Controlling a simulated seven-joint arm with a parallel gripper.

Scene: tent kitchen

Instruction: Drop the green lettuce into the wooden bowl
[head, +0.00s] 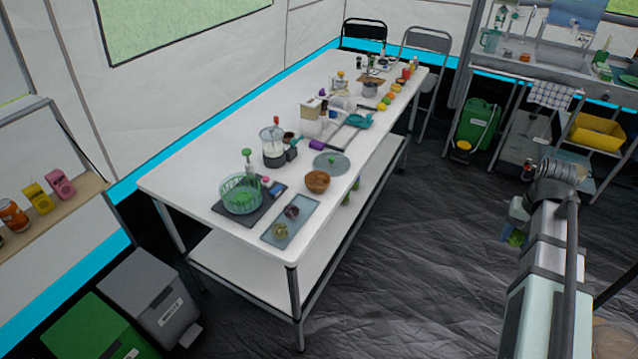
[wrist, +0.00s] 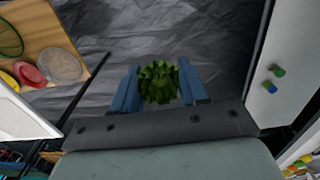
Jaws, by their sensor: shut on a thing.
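The green lettuce (wrist: 159,83) is between the two blue fingers of my gripper (wrist: 158,88) in the wrist view, and the gripper is shut on it. In the head view a small green patch of the lettuce (head: 515,238) shows by my gripper, right of the table and over the dark floor. The wooden bowl (head: 317,182) stands on the near half of the white table, close to its right edge. It is well to the left of my gripper, and its inside looks empty.
Dark floor lies open between the table and my arm. A sink counter (head: 540,75) stands behind.

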